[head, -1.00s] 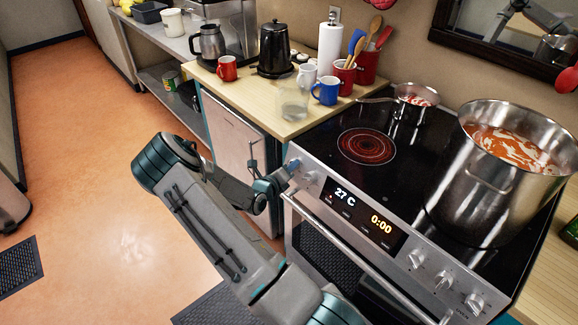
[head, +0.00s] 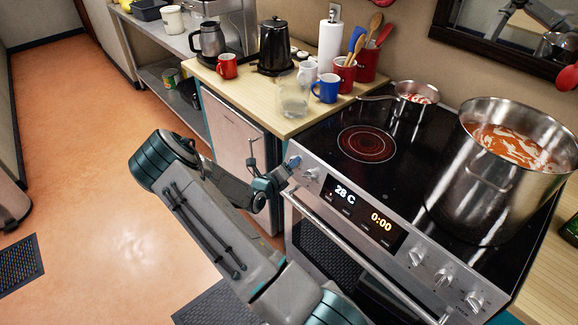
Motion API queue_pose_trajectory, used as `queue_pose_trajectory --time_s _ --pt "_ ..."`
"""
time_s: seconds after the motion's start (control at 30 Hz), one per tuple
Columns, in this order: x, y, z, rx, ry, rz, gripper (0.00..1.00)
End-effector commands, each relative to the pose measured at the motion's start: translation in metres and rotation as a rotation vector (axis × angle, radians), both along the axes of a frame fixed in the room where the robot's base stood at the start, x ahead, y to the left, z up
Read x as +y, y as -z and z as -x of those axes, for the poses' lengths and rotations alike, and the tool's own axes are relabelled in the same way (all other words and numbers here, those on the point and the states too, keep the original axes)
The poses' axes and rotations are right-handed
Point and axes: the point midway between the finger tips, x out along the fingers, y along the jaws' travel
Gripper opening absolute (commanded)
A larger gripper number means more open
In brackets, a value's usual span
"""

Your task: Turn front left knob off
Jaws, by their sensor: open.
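The stove's front left burner (head: 367,144) glows red on the black glass top. The steel control panel (head: 345,205) runs along the stove's front. One knob (head: 311,175) shows left of the display. My gripper (head: 291,166) is at the left end of the panel, beside that knob. Its fingertips are small here and hide the panel's far left end, so a knob there and any contact cannot be made out. The gripper is open.
A large steel pot (head: 482,205) of red soup fills the stove's right side. A small saucepan (head: 413,106) stands on the back left. The oven handle (head: 350,250) sticks out below the panel. A blue mug (head: 325,89) stands on the counter.

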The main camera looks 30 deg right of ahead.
Motion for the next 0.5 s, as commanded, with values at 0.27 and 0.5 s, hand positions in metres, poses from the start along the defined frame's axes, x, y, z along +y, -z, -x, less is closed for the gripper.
queue_pose_trajectory --time_s 0.27,0.5 --pt "0.051 -0.008 0.022 -0.001 -0.006 -0.002 0.58" --pt "0.096 -0.018 0.043 0.000 -0.005 -0.002 0.58"
